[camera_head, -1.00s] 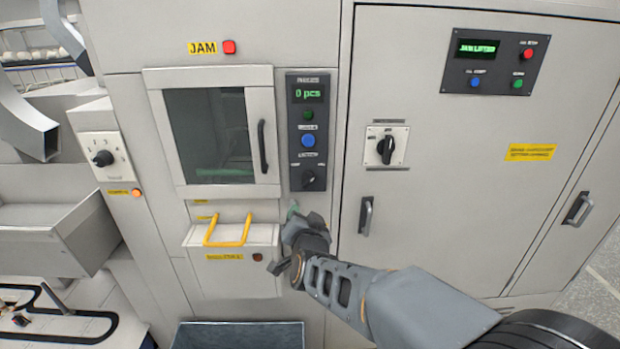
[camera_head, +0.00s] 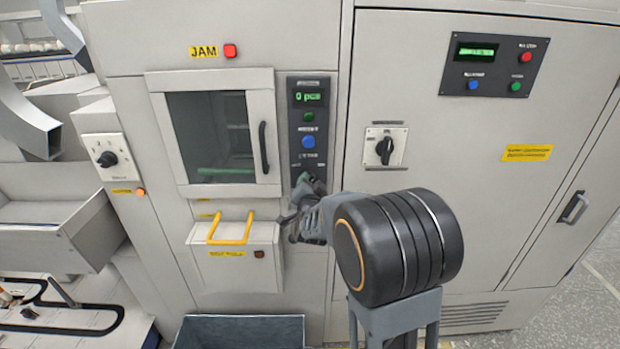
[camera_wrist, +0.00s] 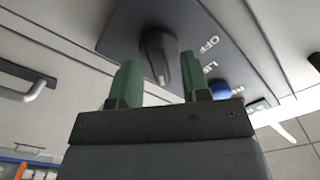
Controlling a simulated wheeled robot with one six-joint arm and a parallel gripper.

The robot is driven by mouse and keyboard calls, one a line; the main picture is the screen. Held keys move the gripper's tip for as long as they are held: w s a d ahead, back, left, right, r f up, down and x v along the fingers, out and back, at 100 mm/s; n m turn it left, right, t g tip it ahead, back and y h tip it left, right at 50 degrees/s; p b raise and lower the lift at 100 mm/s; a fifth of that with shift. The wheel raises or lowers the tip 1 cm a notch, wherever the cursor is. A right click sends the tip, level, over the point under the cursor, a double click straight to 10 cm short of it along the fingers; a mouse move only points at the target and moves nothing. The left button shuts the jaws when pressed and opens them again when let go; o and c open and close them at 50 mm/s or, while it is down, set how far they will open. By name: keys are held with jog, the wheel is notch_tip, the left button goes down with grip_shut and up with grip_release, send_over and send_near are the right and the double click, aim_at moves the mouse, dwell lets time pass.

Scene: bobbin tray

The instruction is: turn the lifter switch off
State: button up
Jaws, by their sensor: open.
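The lifter switch is a dark rotary knob (camera_wrist: 157,58) on a dark panel, with "OFF" and a partly readable "LI..." label beside it in the wrist view. My gripper (camera_wrist: 159,62) is open, its two green fingers on either side of the knob. I cannot tell whether they touch it. The knob's exact setting is hard to read.
A blue button (camera_head: 308,142) and a green button (camera_head: 308,117) sit above on the same panel. A windowed door with a dark handle (camera_head: 264,147) is to the left. A drawer box with a yellow handle (camera_head: 230,240) juts out below left. Another rotary switch (camera_head: 384,150) is to the right.

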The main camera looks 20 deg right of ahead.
jog(key=shift+x, duration=0.9)
grip_shut()
